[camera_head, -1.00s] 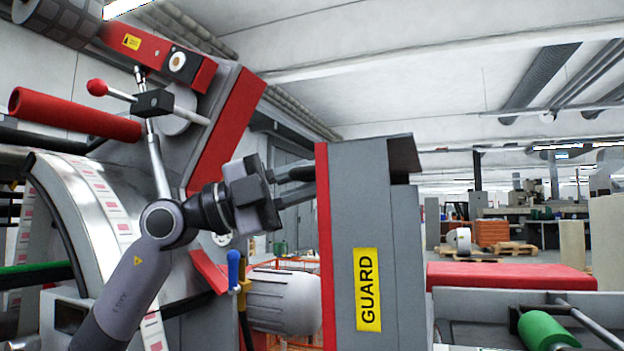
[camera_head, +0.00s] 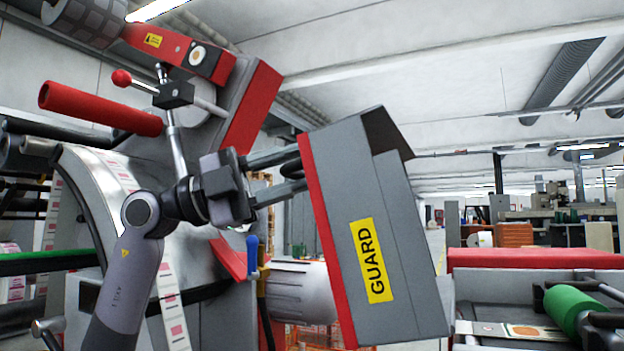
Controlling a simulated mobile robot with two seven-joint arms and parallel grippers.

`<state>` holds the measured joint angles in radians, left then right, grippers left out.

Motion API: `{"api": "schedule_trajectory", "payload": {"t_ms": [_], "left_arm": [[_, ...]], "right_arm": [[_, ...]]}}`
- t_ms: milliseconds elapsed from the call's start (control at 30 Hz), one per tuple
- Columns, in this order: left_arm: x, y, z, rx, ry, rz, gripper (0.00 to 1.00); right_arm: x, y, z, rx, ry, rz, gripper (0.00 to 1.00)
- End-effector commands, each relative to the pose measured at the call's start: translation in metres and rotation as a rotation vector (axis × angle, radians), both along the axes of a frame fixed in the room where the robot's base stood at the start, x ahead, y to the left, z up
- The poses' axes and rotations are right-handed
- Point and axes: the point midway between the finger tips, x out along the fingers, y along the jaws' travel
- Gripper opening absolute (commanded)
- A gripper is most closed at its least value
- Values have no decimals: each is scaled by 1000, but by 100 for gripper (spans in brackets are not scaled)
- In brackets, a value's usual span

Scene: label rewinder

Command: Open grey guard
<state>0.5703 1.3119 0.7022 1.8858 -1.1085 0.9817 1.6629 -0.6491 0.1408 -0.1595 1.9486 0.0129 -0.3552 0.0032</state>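The grey guard (camera_head: 345,215) with a red left edge and a yellow GUARD label stands right of centre. It is tilted, its top leaning to the left. My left gripper (camera_head: 303,170) reaches to the guard's upper left edge. Its two dark fingers are apart from each other and meet the red edge, where their tips are hidden. I cannot tell if they hold a part of the guard or only press on it. My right gripper is not in view.
The machine has a red roller (camera_head: 100,109), a red-knobbed lever (camera_head: 122,78) and a curved metal drum (camera_head: 95,195) near my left arm. A blue handle (camera_head: 252,254) is below the gripper. A red cover (camera_head: 530,258) and green roller (camera_head: 575,308) lie right of the guard.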

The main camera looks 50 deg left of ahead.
Motion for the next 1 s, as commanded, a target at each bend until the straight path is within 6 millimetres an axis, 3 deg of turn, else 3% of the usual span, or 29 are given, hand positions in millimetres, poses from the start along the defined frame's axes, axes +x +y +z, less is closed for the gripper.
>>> {"api": "schedule_trajectory", "payload": {"t_ms": [33, 300, 1000], "left_arm": [[-8, 5, 6, -14, -26, 3, 25], [-10, 6, 8, -16, -28, 5, 25], [-36, 26, -16, -4, -8, 1, 25]], "right_arm": [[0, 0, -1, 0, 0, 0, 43], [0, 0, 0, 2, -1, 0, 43], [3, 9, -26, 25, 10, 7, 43]]}}
